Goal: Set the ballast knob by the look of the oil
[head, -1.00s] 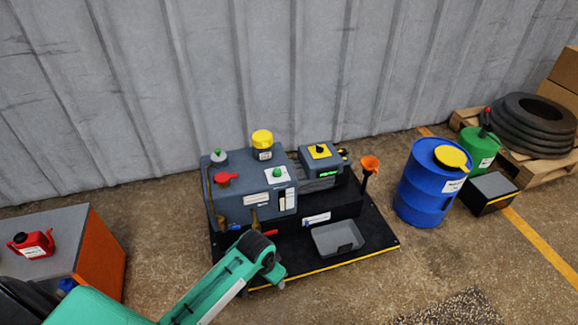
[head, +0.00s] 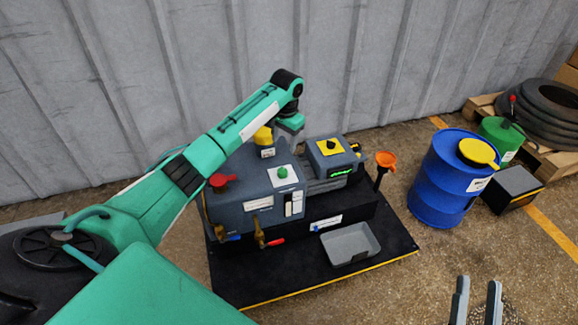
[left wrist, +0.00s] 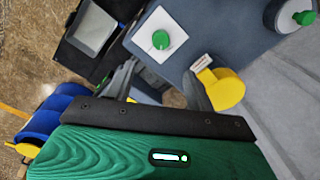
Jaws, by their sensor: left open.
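The grey pump (head: 235,212) stands on a black base. A green knob (head: 283,172) sits on a white plate on its top; the same knob shows in the left wrist view (left wrist: 161,40). A narrow sight window (head: 293,204) is on its front; the oil look is too small to tell. Another green knob on a round white base (left wrist: 303,18) shows at the wrist view's upper right; my arm hides it in the head view. My left gripper (head: 290,128) is open and empty above the pump, near the yellow cap (head: 263,136). My right gripper (head: 477,282) is open and empty at lower right.
A black knob on a yellow plate (head: 329,146) tops the motor box. An orange funnel (head: 385,160), a grey tray (head: 350,244) and red- and blue-handled valves stand around the pump. A blue drum (head: 438,185) is at right. The corrugated wall is close behind.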

